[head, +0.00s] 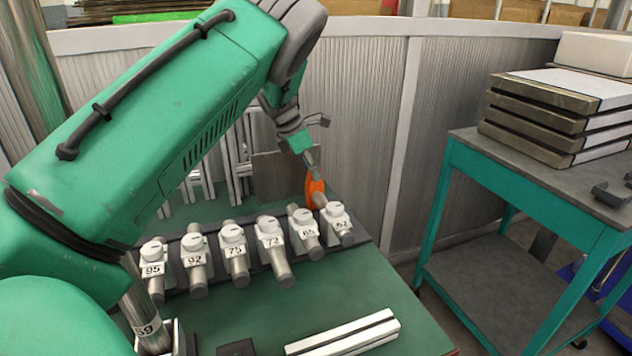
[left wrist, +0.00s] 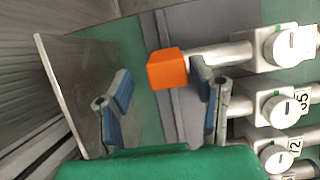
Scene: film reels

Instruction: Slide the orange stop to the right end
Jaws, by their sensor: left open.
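The orange stop (head: 315,190) stands behind the rightmost numbered unit, marked 62 (head: 336,222), in the head view. In the left wrist view it is an orange block (left wrist: 167,69) at the end of that unit's pale rod; whether they touch, I cannot tell. My left gripper (head: 316,142) is just above and behind the stop, open and empty. In the left wrist view its fingers (left wrist: 163,85) are spread, with the block beyond them, nearer the right finger. My right gripper is not in view.
Several numbered units (head: 234,250) line the dark rail on the green table (head: 320,310). A grey plate (left wrist: 75,95) stands beside the left finger. A white bar (head: 342,333) lies in front. A corrugated wall (head: 355,110) is behind; a cart (head: 520,180) stands right.

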